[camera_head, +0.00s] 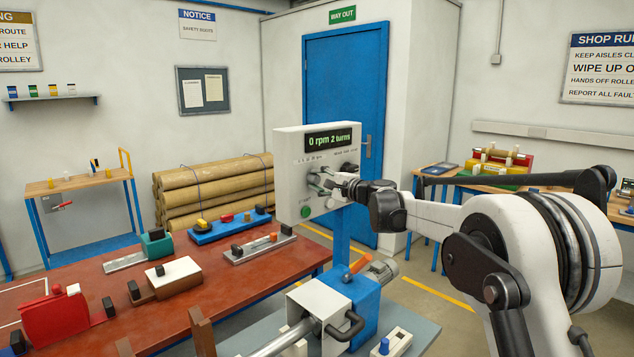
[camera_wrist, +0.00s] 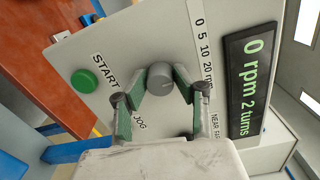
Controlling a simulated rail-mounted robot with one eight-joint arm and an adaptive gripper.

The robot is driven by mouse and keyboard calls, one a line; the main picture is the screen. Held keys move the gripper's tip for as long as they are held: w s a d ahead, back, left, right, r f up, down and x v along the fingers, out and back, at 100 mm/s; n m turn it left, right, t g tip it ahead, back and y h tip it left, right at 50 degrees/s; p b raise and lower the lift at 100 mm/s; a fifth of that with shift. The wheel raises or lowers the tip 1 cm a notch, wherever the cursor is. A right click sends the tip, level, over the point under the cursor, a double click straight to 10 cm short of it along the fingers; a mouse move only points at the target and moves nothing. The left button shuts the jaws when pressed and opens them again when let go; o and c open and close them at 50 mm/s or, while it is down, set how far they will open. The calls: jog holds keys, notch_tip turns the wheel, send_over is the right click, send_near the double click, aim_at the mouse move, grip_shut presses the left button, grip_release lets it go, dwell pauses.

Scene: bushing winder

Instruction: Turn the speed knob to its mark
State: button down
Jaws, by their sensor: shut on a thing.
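The white control panel (camera_head: 290,165) carries a lit display (camera_head: 330,138) reading "0 rpm 2 turns". In the wrist view, the grey round speed knob (camera_wrist: 160,77) sits beside the printed scale "0 5 10 20 rpm" (camera_wrist: 203,50). My gripper (camera_wrist: 159,82) is shut on the knob, with one green-padded finger on each side. A thin line shows on the knob's face, but it is too small to read its setting surely. In the head view, my gripper (camera_head: 324,181) reaches the panel from the right and partly hides the knob.
The green START button (camera_wrist: 85,81) is left of the knob in the wrist view. The JOG and NEAR/FAR labels lie close to my fingers. Below the panel stands a blue machine housing (camera_head: 366,308) with an orange handle (camera_head: 360,263). A red-brown bench (camera_head: 215,277) is at the left.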

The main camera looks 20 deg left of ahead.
jog(key=c, duration=1.4)
grip_release()
jog(key=v, duration=1.2)
